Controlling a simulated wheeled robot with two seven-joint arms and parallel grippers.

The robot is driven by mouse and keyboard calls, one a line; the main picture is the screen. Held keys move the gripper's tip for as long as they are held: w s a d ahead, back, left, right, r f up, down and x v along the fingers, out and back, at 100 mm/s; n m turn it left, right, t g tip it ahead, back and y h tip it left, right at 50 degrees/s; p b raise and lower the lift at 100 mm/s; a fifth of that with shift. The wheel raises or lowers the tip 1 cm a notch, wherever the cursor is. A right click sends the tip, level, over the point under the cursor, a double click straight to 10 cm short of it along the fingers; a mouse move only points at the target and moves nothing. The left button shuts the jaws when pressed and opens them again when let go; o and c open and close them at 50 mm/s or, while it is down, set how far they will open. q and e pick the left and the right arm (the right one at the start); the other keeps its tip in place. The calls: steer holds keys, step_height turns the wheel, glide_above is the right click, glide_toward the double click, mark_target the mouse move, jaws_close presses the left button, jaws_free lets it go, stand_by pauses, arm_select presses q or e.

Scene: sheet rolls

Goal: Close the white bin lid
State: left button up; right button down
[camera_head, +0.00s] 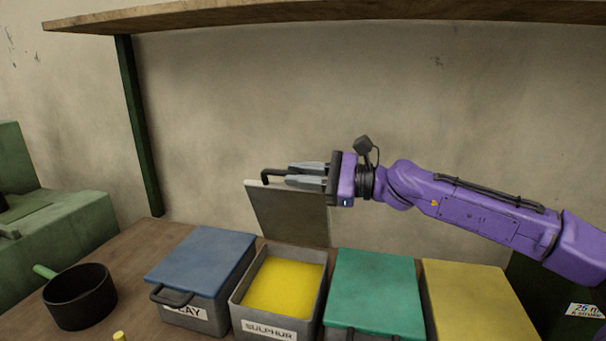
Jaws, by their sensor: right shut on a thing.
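The white bin lid (292,212) stands raised, close to upright, at the back edge of its bin. Its greyish inner face is toward me. The bin (237,303) under it is grey, labelled SULPHUR, open at the top and filled with yellow powder (287,288). A dark handle (265,173) shows at the top edge of the lid. My right gripper (291,174) reaches in from the right and is shut on the lid's handle; its fingers partly hide the handle. My left gripper is not in view.
A blue-lidded bin (206,257) labelled CLAY stands shut on the left. A green-lidded bin (375,290) and a yellow-lidded bin (480,300) stand shut on the right. A black pan (80,298) sits at the left. A shelf (330,12) runs above.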

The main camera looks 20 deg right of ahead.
steer(key=shift+f, duration=0.1)
steer(key=c, duration=1.1)
jaws_free()
steer(key=shift+w, duration=0.25)
steer(key=shift+s+d, duration=0.2)
steer(key=shift+s, duration=0.05)
steer(key=v, duration=1)
steer(key=shift+w, duration=0.1)
